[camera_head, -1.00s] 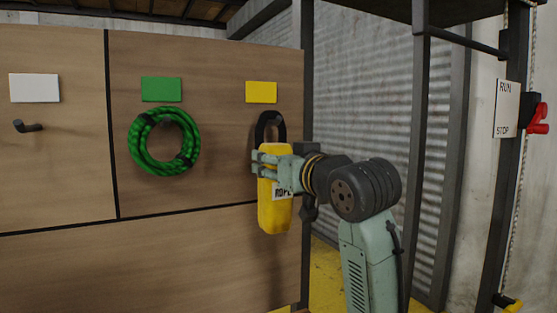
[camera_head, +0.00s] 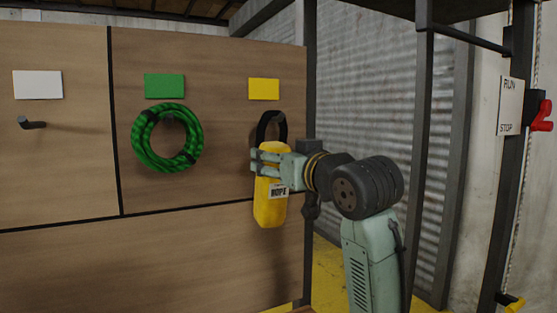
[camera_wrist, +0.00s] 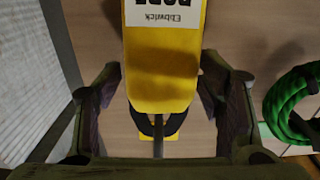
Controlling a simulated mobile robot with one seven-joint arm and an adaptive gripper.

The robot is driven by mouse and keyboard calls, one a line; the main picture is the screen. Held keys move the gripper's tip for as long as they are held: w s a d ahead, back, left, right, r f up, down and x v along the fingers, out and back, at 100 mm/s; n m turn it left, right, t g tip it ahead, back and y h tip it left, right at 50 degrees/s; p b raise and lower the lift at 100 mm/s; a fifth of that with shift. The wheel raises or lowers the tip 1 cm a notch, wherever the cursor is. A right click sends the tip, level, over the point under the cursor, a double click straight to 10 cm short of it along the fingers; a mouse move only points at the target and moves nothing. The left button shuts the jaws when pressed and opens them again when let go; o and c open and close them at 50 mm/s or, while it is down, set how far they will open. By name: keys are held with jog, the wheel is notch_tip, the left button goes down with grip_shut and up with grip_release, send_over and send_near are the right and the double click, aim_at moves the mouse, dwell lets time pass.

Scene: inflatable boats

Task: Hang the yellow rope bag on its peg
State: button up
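The yellow rope bag (camera_head: 270,210) hangs nearly upright in front of the wooden board, below the yellow plate (camera_head: 264,89). Its dark strap loop (camera_head: 282,125) stands up above it. My gripper (camera_head: 272,160) reaches in from the right, with its fingers across the bag's upper part. In the wrist view, the bag (camera_wrist: 162,65) lies between the two fingers of my gripper (camera_wrist: 160,85), which look closed on its sides. A dark rod (camera_wrist: 158,140) shows by the loop, in front of the yellow plate (camera_wrist: 174,138). I cannot tell whether the loop is around the peg.
A green rope coil (camera_head: 168,165) hangs left under a green plate (camera_head: 164,86). An empty peg (camera_head: 32,123) sits below a white plate (camera_head: 38,84). A dark post (camera_head: 310,90) bounds the board on the right. A RUN/STOP sign (camera_head: 510,105) with a red handle (camera_head: 541,115) is farther right.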

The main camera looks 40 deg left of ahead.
jog(key=shift+o, duration=0.7)
jog(key=shift+d, duration=0.1)
jog(key=v, duration=1.2)
